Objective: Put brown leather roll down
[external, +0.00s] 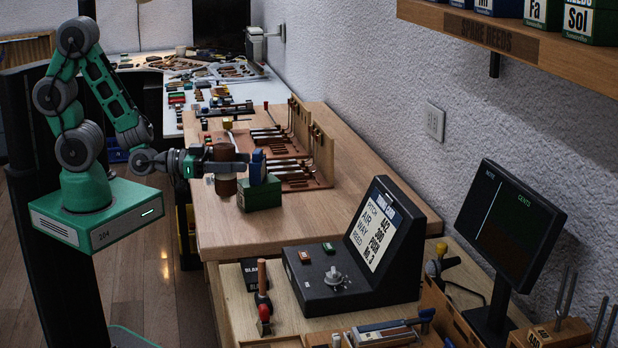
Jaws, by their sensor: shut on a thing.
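The brown leather roll (226,186) is upright near the left edge of the wooden bench. My gripper (244,168) reaches in from the left and is shut on the roll. Its dark fingers cross the roll's middle and hide that part. The roll shows above and below the fingers. I cannot tell whether its lower end touches the bench.
A green box (260,195) stands just right of the roll, with a blue piece (258,166) above it at the finger ends. Wooden racks with rods (318,160) stand behind. The bench top (330,215) is clear to the right. A black console (345,265) is in front.

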